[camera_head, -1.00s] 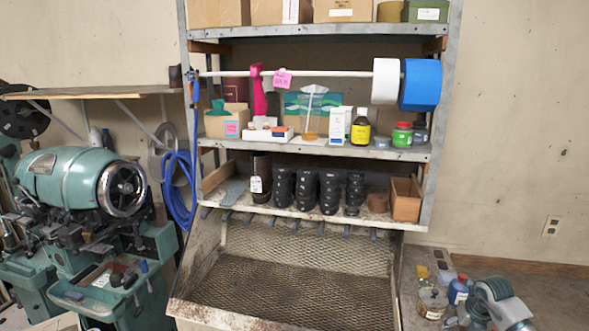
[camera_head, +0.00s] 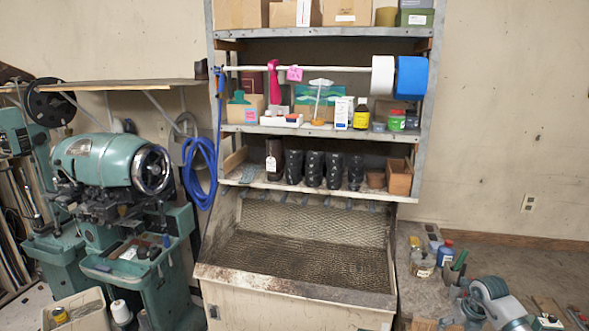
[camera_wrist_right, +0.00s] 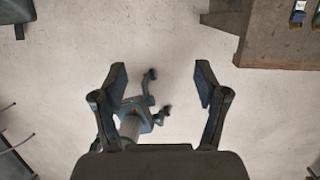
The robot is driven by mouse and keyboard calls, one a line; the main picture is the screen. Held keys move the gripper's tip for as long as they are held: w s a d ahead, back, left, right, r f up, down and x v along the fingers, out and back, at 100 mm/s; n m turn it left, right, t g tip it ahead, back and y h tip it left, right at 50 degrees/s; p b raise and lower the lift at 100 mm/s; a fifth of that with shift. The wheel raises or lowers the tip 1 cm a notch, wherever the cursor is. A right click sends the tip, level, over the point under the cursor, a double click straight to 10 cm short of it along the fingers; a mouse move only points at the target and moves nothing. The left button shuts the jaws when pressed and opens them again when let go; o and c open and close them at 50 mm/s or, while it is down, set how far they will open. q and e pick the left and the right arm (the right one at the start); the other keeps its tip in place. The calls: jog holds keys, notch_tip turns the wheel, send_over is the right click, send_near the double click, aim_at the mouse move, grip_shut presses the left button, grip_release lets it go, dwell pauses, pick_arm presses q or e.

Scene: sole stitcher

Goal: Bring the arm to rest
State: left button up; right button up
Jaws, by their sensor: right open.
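My right gripper (camera_wrist_right: 161,85) shows in the right wrist view with its two dark fingers spread wide apart. It is open and nothing lies between its fingertips. Pale floor is below it, with a blue-grey legged base and column behind the fingers. In the head view, part of my right arm (camera_head: 497,300) is at the bottom right, over the workbench. Its fingertips are not clearly visible there. My left gripper is in neither view.
A green sole stitcher (camera_head: 110,160) stands at the left. A metal shelf (camera_head: 330,130) with bottles and dark cylinders stands above a mesh-lined bin (camera_head: 300,260). A workbench (camera_head: 425,290) with jars and tools is at the right. A bench edge (camera_wrist_right: 265,45) shows at upper right in the wrist view.

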jog(key=w+a+f+m+t+y, duration=0.3)
jog(key=a+f+y, duration=0.6)
jog(key=a+f, duration=0.95)
jog(key=s+a+f+m+t+h, duration=0.1)
jog(key=a+f+m+t, duration=0.15)
jog(key=f+m, duration=0.4)
jog(key=s+a+f+m+t, duration=0.1)
jog(key=a+f+m+t, duration=0.2)
jog(key=f, duration=0.7)
jog(key=s+d+f+m+g+h, duration=0.1)
jog(key=s+d+f+m+h, duration=0.15)
jog(key=s+f+m, duration=0.6)
jog(key=s+d+f+m+g+h, duration=0.1)
jog(key=s+f+m+g+h, duration=0.2)
jog(key=s+f, duration=1.1)
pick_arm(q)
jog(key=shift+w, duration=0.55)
pick_arm(e)
jog(key=s+a+f+m+g+h, duration=0.1)
jog(key=s+f+m+g, duration=0.1)
jog(key=s, duration=0.9)
jog(key=s+a+f+m+g, duration=0.2)
jog(key=s+f, duration=0.3)
jog(key=s, duration=0.5)
jog(key=s+a+f+m+g+h, duration=0.1)
jog(key=s+a+f+m+g, duration=0.1)
jog(key=s, duration=0.9)
jog(key=shift+s+f+h, duration=0.35)
jog(key=shift+f, duration=0.3)
